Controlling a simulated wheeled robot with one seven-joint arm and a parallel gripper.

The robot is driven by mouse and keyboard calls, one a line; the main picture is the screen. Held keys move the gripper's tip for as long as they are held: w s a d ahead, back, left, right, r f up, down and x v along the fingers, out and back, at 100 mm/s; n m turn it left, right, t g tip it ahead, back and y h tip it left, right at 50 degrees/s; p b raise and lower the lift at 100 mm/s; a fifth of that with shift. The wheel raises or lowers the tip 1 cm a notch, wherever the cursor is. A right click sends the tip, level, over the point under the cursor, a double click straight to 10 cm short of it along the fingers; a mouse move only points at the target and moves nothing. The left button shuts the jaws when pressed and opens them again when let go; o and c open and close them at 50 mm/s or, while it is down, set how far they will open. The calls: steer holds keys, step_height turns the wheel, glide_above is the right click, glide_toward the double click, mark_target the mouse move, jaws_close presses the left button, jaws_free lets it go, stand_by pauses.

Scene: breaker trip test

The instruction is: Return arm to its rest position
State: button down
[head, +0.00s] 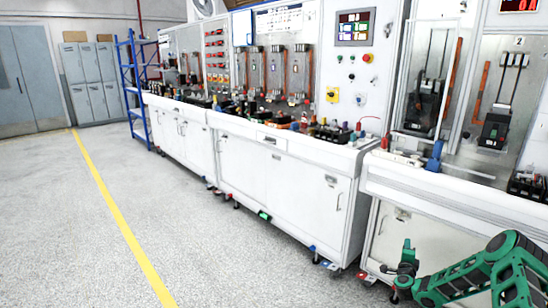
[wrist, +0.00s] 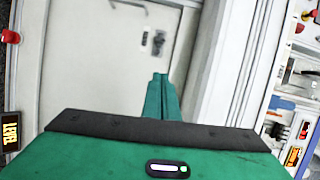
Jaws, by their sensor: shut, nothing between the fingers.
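My green arm enters the head view at the bottom right. My gripper (head: 407,245) is low, in front of the white cabinet under the right test bench. In the wrist view my gripper (wrist: 160,78) shows its two green fingers pressed together with nothing between them. Behind the fingers is a white cabinet door (wrist: 100,50) with a latch. No contact between the gripper and the cabinet can be made out.
White test benches (head: 280,150) with breaker panels run along the right side. A blue shelf rack (head: 135,85) and grey lockers (head: 90,80) stand at the back left. The grey floor (head: 60,220) left of the yellow line (head: 120,220) is clear.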

steer(key=w+a+r+n+y, duration=0.2)
steer(key=a+r+n+y, duration=0.55)
steer(key=r+n, duration=0.2)
steer(key=s+a+r+n+g+y, duration=0.2)
steer(key=s+a+r+n+g, duration=0.25)
steer(key=s+a+r, duration=0.2)
steer(key=s+d+r+n+g+h, duration=0.1)
steer(key=s+r+n+g, duration=0.15)
steer(key=s+r, duration=0.85)
steer(key=s+d+r+n+g+h, duration=0.1)
steer(key=s+r+g+h, duration=0.2)
steer(key=s, duration=1.5)
steer(key=s+a+r+g+y, duration=0.1)
steer(key=s+a+g, duration=0.1)
steer(key=s, duration=1.2)
steer(key=s+a+r+m+g+y, duration=0.1)
steer(key=s+a+r+g, duration=0.1)
steer(key=s, duration=1.3)
steer(key=shift+a+g+y, duration=0.35)
steer(key=shift+a+g, duration=0.15)
steer(key=shift+g, duration=0.5)
